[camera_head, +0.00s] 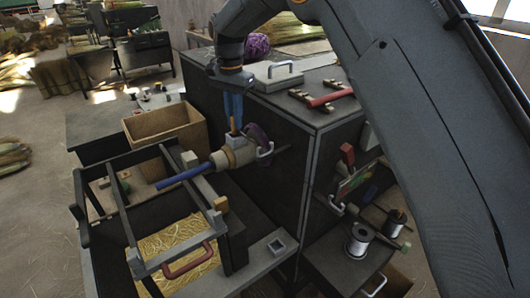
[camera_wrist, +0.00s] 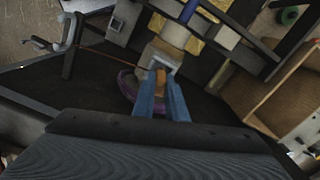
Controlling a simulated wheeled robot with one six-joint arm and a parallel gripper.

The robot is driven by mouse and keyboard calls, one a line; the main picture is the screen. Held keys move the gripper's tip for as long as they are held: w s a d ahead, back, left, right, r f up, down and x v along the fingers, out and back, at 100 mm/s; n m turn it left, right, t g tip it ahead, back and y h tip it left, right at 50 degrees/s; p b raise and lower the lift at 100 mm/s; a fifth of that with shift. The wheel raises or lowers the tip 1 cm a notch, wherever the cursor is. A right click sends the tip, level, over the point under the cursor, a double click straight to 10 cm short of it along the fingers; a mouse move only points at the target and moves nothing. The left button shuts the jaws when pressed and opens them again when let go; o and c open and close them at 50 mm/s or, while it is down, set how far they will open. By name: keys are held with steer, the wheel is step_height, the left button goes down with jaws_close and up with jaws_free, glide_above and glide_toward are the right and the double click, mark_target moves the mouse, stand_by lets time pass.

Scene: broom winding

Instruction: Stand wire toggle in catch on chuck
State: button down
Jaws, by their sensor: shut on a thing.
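My gripper (camera_head: 234,122), with blue fingers, points down above the chuck (camera_head: 238,152), a pale block and cylinder with a blue rod through it. The fingers are shut on a small orange-brown piece, seemingly the wire toggle (camera_head: 234,126), which stands roughly upright. In the wrist view the toggle (camera_wrist: 160,77) shows between the fingertips (camera_wrist: 162,100), over or at a pale square-rimmed part, seemingly the catch (camera_wrist: 163,60). Whether the toggle's lower end is inside the catch or just above it, I cannot tell.
A purple ring (camera_head: 258,137) and a grey clamp (camera_head: 265,151) sit at the chuck's right. A dark frame (camera_head: 105,192) with a red handle (camera_head: 188,262) stands over straw. A wooden box (camera_head: 165,124) is behind. Wire spools (camera_head: 359,240) stand at the right.

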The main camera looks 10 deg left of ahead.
steer(key=shift+f, duration=0.95)
steer(key=c, duration=1.7)
jaws_free()
steer(key=shift+r+b, duration=1.75)
steer(key=shift+r, duration=2.15)
